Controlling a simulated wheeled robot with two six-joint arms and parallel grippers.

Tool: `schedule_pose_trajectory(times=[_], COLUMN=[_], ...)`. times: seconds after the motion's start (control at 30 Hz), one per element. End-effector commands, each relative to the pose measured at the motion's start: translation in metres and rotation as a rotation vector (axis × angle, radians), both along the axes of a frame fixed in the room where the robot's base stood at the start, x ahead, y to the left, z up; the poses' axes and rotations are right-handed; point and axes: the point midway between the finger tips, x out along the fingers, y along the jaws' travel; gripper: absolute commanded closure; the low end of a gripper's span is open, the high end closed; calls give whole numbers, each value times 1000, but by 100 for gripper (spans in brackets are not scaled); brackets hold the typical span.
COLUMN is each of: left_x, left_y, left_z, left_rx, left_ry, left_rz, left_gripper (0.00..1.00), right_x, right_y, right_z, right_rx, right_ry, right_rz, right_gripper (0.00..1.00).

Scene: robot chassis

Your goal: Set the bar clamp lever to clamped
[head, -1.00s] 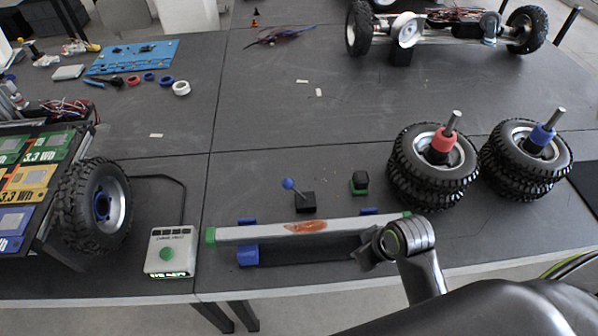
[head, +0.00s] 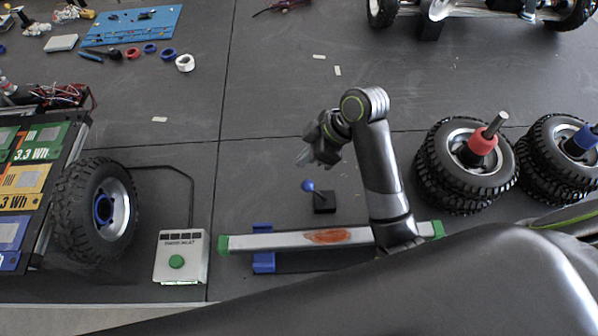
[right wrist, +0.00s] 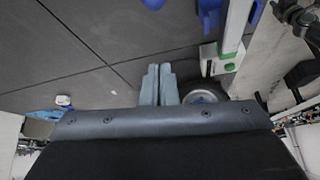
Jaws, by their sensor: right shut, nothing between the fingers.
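The lever is a short rod with a blue ball (head: 308,186) on a small black base (head: 324,202), and it leans up and to the left. In the right wrist view the blue ball (right wrist: 153,3) shows at the top edge. A silver bar (head: 278,242) with green ends and an orange-brown patch lies in front of the lever, on blue clamp blocks (head: 263,262). My right gripper (head: 304,157) is shut and empty, above the table behind the lever ball, apart from it. Its closed fingers (right wrist: 158,85) show in the right wrist view. My left gripper is not in view.
A white box (head: 166,271) with a green button stands left of the bar, its cable running behind it. A wheeled battery rack is at the left. Stacked wheels (head: 462,176) stand at the right. The table (head: 270,80) behind my gripper is mostly clear.

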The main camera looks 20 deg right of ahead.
Motion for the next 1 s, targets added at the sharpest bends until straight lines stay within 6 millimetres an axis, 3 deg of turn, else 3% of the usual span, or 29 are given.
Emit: schedule_pose_trajectory(times=[0.13,0.33,0.53,0.8,1.0], left_x=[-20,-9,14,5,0], left_y=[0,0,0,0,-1], left_z=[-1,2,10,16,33], left_rx=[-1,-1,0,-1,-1], left_ry=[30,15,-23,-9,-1], left_rz=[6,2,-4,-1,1], left_gripper=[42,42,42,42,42], right_x=[0,2,7,16,5], right_y=[0,8,27,49,20], right_z=[0,-13,-46,-87,-90], right_rx=[0,4,3,1,-5], right_ry=[0,5,8,5,2], right_rz=[-2,-3,-3,-3,-3], right_gripper=[100,100,100,100,100])
